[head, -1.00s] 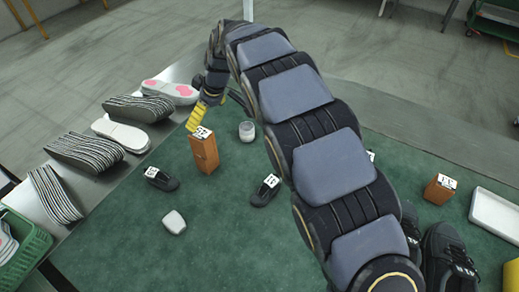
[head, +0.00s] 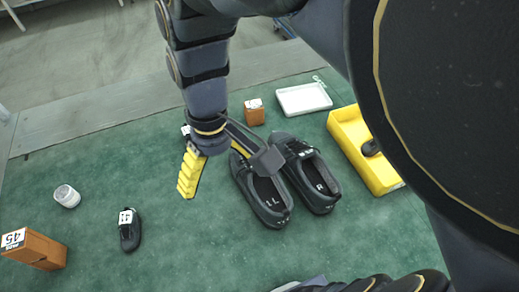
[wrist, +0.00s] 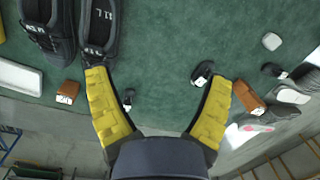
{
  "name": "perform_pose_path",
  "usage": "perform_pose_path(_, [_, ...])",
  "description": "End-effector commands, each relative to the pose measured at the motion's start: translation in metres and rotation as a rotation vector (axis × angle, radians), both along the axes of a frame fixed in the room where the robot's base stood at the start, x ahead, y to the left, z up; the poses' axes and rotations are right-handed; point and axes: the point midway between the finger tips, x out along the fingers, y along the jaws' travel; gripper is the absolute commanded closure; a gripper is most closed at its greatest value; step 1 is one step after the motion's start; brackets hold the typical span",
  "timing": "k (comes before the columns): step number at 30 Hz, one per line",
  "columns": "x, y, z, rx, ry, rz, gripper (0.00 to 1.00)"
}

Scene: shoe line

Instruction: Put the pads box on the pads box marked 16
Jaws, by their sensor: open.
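An orange-brown pads box (head: 40,252), whose white label appears to read 45, stands at the left of the green mat in the head view. It also shows at the right in the wrist view (wrist: 246,96). A second, lower-looking orange-brown box (head: 254,115) stands at the back near the white tray; its label is too small to read. It shows at the left in the wrist view (wrist: 68,90). My gripper (head: 228,178) is open and empty, above the mat left of the black shoes; its yellow fingers are spread apart in the wrist view (wrist: 159,78).
A pair of black shoes (head: 262,190) lies beside my gripper. A white tray (head: 304,98) and a yellow bin (head: 345,130) stand behind and right.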

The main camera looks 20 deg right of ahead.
Motion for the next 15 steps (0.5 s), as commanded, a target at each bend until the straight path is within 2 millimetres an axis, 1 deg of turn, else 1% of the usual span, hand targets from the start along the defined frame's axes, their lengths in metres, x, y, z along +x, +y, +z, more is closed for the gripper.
perform_pose_path(1, [-0.023,-0.016,0.012,-0.017,-0.037,-0.069,0.19])
perform_pose_path(3, [-0.051,-0.031,0.010,-0.038,-0.013,-0.152,0.19])
perform_pose_path(6, [-0.083,-0.046,0.004,-0.067,0.015,-0.240,0.19])
perform_pose_path(9, [-0.103,-0.052,-0.001,-0.081,0.035,-0.291,0.19])
perform_pose_path(10, [-0.106,-0.053,-0.002,-0.084,0.039,-0.300,0.19])
perform_pose_path(12, [-0.111,-0.055,-0.002,-0.087,0.043,-0.313,0.19])
perform_pose_path(15, [-0.112,-0.055,-0.003,-0.088,0.044,-0.316,0.19])
